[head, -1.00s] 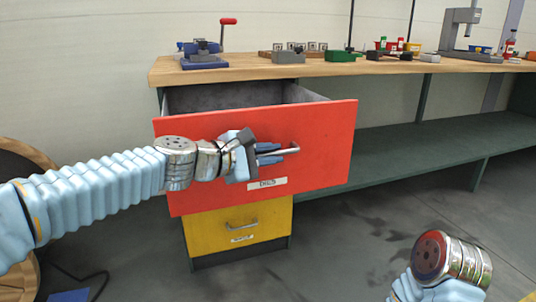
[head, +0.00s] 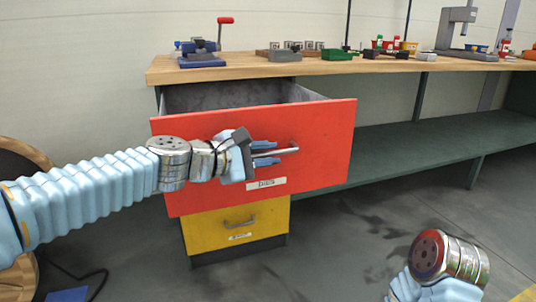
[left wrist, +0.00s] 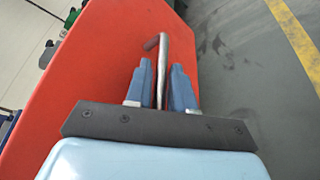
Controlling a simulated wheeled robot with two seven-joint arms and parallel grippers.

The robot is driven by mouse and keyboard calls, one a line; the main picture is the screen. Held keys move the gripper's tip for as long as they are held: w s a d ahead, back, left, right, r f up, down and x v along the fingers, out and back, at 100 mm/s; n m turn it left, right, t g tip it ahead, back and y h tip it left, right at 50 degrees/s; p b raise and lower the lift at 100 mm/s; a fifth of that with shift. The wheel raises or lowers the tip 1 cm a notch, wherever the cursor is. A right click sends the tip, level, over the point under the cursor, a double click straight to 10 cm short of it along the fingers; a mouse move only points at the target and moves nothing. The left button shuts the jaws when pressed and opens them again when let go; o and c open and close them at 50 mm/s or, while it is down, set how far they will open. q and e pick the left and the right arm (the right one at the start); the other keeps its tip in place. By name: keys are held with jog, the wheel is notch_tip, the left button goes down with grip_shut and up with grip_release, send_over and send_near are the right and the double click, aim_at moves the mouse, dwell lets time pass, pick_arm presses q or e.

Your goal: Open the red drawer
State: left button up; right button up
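The red drawer (head: 320,140) is pulled well out of the cabinet under the workbench, and its grey empty-looking inside shows from above. Its front also fills much of the left wrist view (left wrist: 100,70). My left gripper (head: 266,153) is at the drawer's metal bar handle (head: 288,152). In the left wrist view the handle (left wrist: 163,50) runs between the two blue fingers (left wrist: 162,85), with a narrow gap beside the left finger. The fingers stand apart and look open around the handle. My right gripper is out of view; only part of that arm shows at the lower right.
A yellow drawer (head: 215,230) below is shut. The wooden bench top (head: 240,72) holds a blue vise (head: 202,55), small blocks and a grey press (head: 458,25). A green lower shelf (head: 420,140) runs to the right. The floor in front is clear.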

pick_arm(q)
jog(key=v, duration=1.3)
jog(key=shift+a, duration=0.15)
